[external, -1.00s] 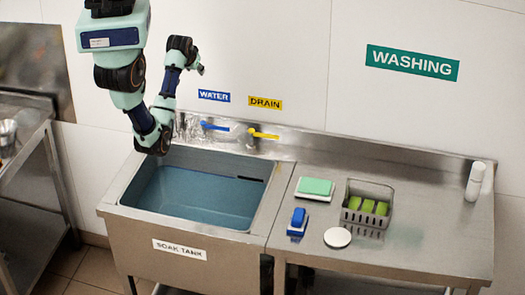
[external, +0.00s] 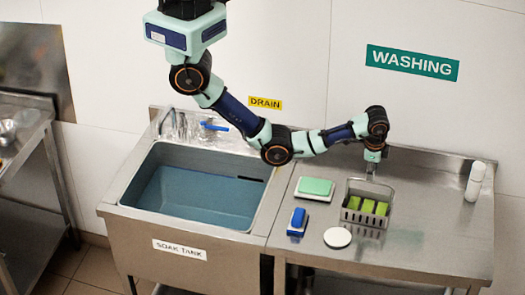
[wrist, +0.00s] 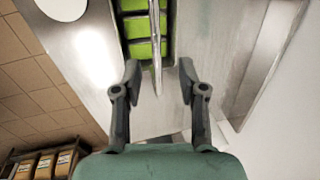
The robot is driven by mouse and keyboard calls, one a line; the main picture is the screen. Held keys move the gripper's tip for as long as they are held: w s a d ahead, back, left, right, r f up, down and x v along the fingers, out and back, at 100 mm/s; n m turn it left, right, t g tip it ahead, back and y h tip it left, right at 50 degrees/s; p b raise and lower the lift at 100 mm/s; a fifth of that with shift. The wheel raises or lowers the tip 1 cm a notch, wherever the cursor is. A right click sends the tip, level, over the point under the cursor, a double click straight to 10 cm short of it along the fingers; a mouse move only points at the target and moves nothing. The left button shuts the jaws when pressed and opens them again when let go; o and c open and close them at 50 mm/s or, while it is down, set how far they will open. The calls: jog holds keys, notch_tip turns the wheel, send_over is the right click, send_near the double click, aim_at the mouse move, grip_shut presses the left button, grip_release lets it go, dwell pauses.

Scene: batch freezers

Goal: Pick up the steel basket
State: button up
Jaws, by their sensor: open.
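The steel basket (external: 361,218) stands upright on the steel counter in the external view, with several green blocks (external: 367,206) in it and a raised handle. My gripper (external: 371,175) points down over the back of the basket, close to the handle. In the wrist view my gripper (wrist: 160,72) is open, with one finger on each side of the thin handle (wrist: 156,40). Nothing shows as held. Whether the fingers touch the handle I cannot tell.
A green-topped pad (external: 316,187), a blue brush (external: 298,221) and a white disc (external: 337,237) lie left of the basket. A white bottle (external: 475,182) stands at the right. The soak tank (external: 180,253) is at the left.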

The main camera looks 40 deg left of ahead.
jog(key=f, duration=0.5)
jog(key=shift+w+a+f, duration=0.25)
jog(key=shift+a+f, duration=0.05)
jog(key=shift+f, duration=0.1)
grip_shut()
jog(key=shift+r, duration=0.1)
